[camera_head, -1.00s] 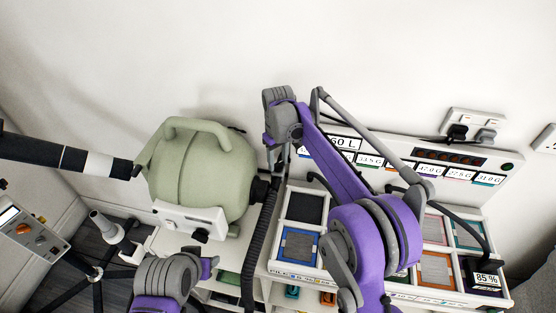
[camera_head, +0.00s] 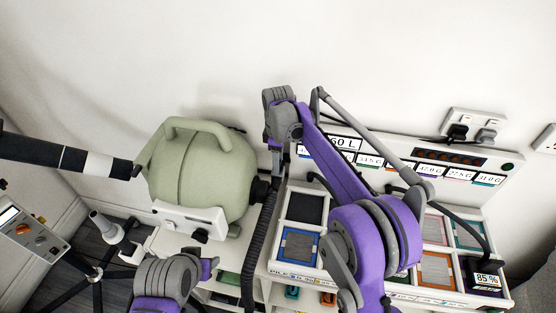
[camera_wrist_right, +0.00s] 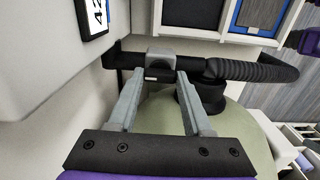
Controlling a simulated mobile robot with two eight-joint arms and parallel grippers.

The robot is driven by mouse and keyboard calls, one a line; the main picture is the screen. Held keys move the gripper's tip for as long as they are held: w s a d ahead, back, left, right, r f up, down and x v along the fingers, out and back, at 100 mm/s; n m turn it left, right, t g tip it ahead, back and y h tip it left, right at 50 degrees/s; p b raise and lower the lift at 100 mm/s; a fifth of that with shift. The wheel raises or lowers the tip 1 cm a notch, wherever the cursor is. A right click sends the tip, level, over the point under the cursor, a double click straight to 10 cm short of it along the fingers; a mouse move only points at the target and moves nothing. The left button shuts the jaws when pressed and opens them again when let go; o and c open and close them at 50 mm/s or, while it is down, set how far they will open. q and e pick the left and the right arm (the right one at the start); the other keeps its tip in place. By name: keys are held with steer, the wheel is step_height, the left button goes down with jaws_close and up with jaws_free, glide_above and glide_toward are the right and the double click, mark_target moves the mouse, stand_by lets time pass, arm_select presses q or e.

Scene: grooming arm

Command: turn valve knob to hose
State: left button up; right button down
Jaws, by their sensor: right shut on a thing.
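The valve knob (camera_wrist_right: 160,62) is a small grey block on a black fitting in the right wrist view. My right gripper (camera_wrist_right: 161,75) has one finger on each side of it and is shut on it. In the head view my right gripper (camera_head: 277,160) points down beside the sage-green tank (camera_head: 203,175), and the knob cannot be made out there. The black ribbed hose (camera_head: 259,240) runs down from the tank's right side. It also shows to the right of the knob in the wrist view (camera_wrist_right: 250,71).
A white cart with framed coloured pads (camera_head: 299,247) stands right of the hose. A panel with number labels (camera_head: 420,163) is behind it, against the wall. A white-and-black dryer arm (camera_head: 75,160) reaches in from the left. A control box (camera_head: 27,235) stands at far left.

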stand_by(0.3)
steer(key=shift+c, duration=1.6)
jaws_free()
step_height(320, 180, up, 11)
steer(key=shift+p, duration=0.4)
